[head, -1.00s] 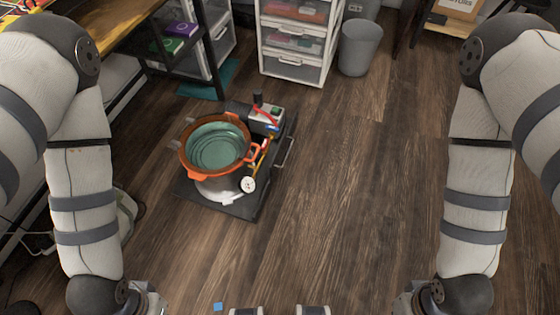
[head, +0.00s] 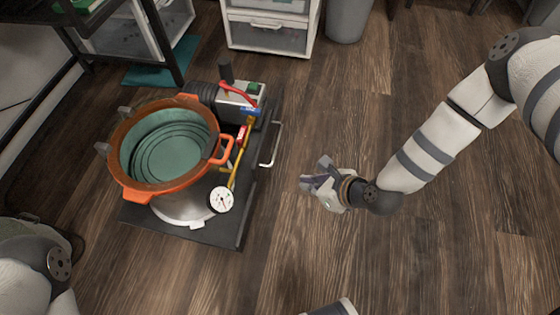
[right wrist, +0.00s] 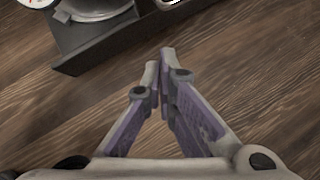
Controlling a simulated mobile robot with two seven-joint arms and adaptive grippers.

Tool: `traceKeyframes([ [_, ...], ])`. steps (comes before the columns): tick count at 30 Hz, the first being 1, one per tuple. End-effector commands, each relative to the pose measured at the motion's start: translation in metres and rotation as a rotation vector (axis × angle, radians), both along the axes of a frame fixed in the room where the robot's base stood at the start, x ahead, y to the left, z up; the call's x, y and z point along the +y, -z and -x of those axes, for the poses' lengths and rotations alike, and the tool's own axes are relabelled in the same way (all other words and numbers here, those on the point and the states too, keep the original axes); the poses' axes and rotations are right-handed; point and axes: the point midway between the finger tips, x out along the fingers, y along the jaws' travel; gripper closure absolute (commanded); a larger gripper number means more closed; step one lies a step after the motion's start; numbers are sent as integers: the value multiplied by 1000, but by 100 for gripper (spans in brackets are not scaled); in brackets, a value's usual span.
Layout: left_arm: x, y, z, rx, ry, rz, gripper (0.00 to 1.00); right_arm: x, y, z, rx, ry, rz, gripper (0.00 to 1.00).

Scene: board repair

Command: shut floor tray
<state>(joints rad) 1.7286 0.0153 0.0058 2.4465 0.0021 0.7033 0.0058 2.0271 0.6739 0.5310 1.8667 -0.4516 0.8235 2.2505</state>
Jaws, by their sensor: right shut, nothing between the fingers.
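The floor tray (head: 229,234) is a flat dark platform on the wood floor, left of centre in the head view. A light metal handle (head: 275,146) sticks out from its right side. On it stand a metal pot with an orange rim (head: 122,159) and a pump (head: 237,98). My right gripper (head: 306,182) is shut and empty, to the right of the tray and apart from it. In the right wrist view the fingers (right wrist: 162,62) meet over bare floor, with the tray's edge (right wrist: 105,46) beyond them at upper left. My left gripper is out of view.
A white drawer unit (head: 268,35) and a grey bin (head: 348,18) stand at the back. A dark-framed shelf (head: 172,50) is at upper left, with a teal mat (head: 160,70) beneath. The floor right of the tray is clear apart from my arm.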

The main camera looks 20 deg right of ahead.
Motion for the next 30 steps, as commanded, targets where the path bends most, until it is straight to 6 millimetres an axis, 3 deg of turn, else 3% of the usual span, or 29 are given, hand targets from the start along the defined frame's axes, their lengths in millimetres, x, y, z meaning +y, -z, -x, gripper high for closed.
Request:
traceKeyframes([
  [14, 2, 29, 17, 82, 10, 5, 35, 29, 75, -56, 3, -7, 3, 100],
  [21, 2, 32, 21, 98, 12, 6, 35, 43, 75, -86, 1, -7, 2, 100],
  [30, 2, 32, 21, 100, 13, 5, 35, 45, 74, -91, 3, -6, 2, 100],
])
